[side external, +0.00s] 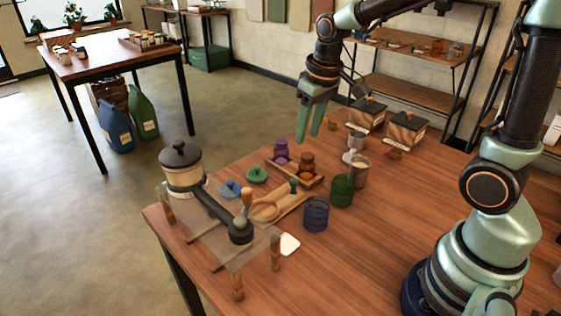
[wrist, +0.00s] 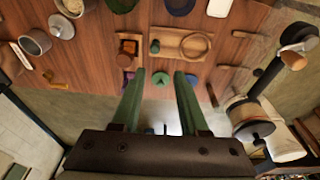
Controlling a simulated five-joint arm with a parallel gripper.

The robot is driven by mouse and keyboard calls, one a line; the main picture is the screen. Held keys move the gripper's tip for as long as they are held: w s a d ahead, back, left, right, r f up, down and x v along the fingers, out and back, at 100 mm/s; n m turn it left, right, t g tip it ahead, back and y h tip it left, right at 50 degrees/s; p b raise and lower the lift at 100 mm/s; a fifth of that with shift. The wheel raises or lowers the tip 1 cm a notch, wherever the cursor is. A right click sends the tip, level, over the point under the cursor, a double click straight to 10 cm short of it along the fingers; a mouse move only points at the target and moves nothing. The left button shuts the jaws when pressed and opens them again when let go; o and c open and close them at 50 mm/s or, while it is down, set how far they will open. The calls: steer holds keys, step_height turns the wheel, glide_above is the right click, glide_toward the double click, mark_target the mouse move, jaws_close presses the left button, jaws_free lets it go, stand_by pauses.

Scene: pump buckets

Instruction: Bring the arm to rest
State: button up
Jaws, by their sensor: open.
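My gripper (side external: 309,132) is a green two-finger parallel gripper. It hangs in the air above the back part of the wooden table (side external: 400,232), fingers pointing down. In the wrist view its two fingers (wrist: 160,82) stand apart with nothing held between them. The fingertips look clear of the table and the jars.
Blue (side external: 316,214) and green (side external: 342,191) glass cups stand mid-table. The table's right part is fairly clear.

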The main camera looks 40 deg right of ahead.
steer(key=s+a+r+t, duration=0.1)
steer(key=s+r+t, duration=0.2)
steer(key=s, duration=0.6)
steer(key=shift+s+a+r, duration=0.3)
steer(key=shift+a+r, duration=0.05)
steer(key=shift+r, duration=0.85)
